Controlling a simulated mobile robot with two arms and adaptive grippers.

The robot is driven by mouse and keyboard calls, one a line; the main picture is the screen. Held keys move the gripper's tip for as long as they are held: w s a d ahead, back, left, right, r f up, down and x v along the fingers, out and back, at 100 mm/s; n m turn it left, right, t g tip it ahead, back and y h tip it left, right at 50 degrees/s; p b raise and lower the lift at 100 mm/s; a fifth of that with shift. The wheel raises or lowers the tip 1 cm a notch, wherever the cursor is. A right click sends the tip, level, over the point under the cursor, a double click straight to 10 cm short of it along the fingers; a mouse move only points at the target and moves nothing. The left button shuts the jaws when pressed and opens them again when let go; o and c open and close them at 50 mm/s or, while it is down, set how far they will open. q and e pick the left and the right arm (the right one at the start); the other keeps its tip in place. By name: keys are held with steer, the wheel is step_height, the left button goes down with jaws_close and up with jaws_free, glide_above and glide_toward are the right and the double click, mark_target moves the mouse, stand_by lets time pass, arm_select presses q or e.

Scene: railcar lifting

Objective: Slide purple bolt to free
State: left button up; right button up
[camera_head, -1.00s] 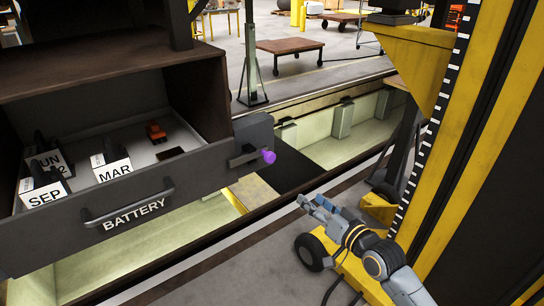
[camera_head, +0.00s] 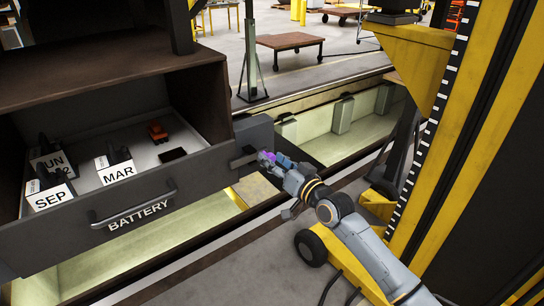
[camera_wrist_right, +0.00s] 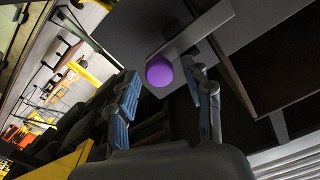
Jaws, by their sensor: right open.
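The purple bolt (camera_head: 266,156) has a round purple knob on a grey bar at the right end of the battery drawer (camera_head: 190,200). In the right wrist view the knob (camera_wrist_right: 159,71) shows plainly between and just beyond the fingertips. My right gripper (camera_head: 275,160) is at the bolt, its open fingers (camera_wrist_right: 162,78) on either side of the knob. I cannot tell whether a finger touches it. In the head view the fingers partly cover the knob. The drawer stands pulled out, with its front handle (camera_head: 135,210) visible. My left gripper is not in view.
The drawer holds white blocks marked SEP (camera_head: 50,200) and MAR (camera_head: 117,172), another white block, an orange item (camera_head: 157,132) and a dark item. A yellow-black column (camera_head: 440,160) stands at the right. A wheeled yellow base (camera_head: 335,255) is below my right arm. A sunken pit lies behind.

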steer(key=shift+w+a, duration=0.35)
steer(key=shift+w, duration=0.15)
